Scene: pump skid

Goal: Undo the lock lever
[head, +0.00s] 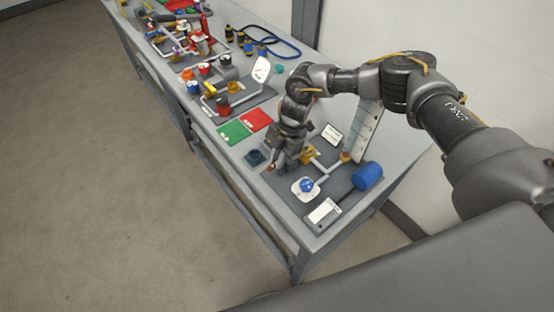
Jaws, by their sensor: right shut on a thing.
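My right gripper (278,166) points down over the near skid plate, beside its left edge. It is shut on a small part at its tips, mostly hidden by the fingers. A bit of orange-red (269,168) shows there and looks like the lock lever, but it is too small to be certain. My left gripper is not in view.
Near the gripper are a yellow fitting (308,152), a blue knob (306,185) on a white plate and a blue cylinder (367,176). Green (234,131) and red (256,119) mats lie behind. More pipework crowds the bench's far end.

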